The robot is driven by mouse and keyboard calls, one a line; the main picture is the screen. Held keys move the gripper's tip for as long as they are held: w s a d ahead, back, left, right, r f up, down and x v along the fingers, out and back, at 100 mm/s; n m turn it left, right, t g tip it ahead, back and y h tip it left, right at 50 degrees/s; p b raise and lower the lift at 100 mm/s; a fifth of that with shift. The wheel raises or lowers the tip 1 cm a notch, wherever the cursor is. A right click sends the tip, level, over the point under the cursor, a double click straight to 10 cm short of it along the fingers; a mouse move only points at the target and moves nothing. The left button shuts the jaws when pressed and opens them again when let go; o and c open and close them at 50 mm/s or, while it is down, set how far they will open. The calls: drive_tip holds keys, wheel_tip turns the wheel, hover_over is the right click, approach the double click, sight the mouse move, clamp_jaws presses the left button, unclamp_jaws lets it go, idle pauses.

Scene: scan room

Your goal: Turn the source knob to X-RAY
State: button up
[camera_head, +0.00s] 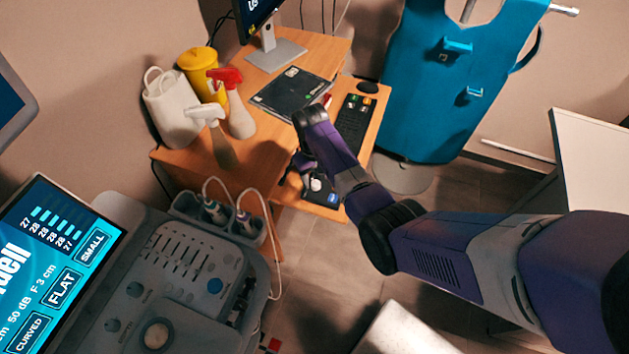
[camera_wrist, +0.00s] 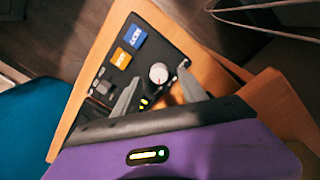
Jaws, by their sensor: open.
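The source knob (camera_wrist: 158,73) is a round white dial with a dark mark on it, set in a black control panel (camera_wrist: 150,47). In the wrist view it lies between the tips of my two grey fingers, with a gap on both sides. My gripper (camera_wrist: 159,77) is open, and its height above the knob is hard to judge. The white lettering around the knob is too small to read. In the head view the knob (camera_head: 316,184) shows just below my gripper (camera_head: 303,174), and my arm hides part of the panel.
A blue button (camera_wrist: 134,35) and an orange button (camera_wrist: 121,58) sit beside the knob. The panel lies on a wooden desk shelf (camera_head: 372,135). Spray bottles (camera_head: 236,110) and a black tablet-like pad (camera_head: 291,92) stand nearby. An ultrasound console (camera_head: 190,285) is at lower left.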

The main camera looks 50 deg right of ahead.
sight(316, 185)
drive_tip(key=shift+d+f, duration=0.1)
drive_tip(key=shift+f, duration=1.2)
drive_tip(key=shift+c, duration=0.4)
clamp_jaws()
